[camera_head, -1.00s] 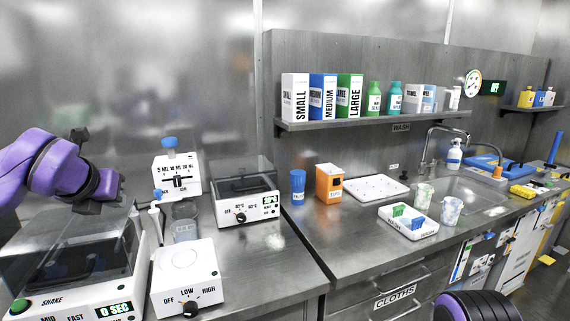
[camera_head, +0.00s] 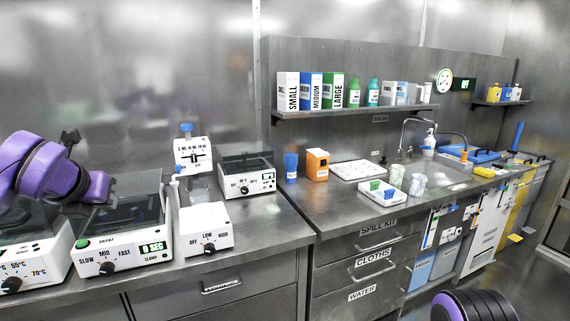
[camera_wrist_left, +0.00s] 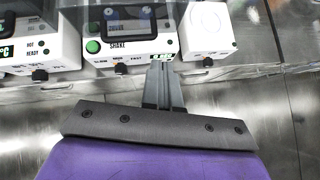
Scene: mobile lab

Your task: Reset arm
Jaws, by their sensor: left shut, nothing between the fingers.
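My left arm (camera_head: 52,172), purple with black joints, comes in from the left in the head view, bent in front of the bench machines. In the left wrist view my left gripper (camera_wrist_left: 164,88) has its two grey fingers together with nothing between them. The fingers point toward the front of the shaker (camera_wrist_left: 130,47), which has a green button. In the head view the fingers cannot be made out. Part of my right arm (camera_head: 474,306) shows at the bottom right edge; its gripper is out of view.
The left bench holds the shaker (camera_head: 122,240), a heater (camera_head: 30,263), a hotplate (camera_head: 207,232), a dispenser (camera_head: 193,156) and a lidded device (camera_head: 246,180). Floor is free in front.

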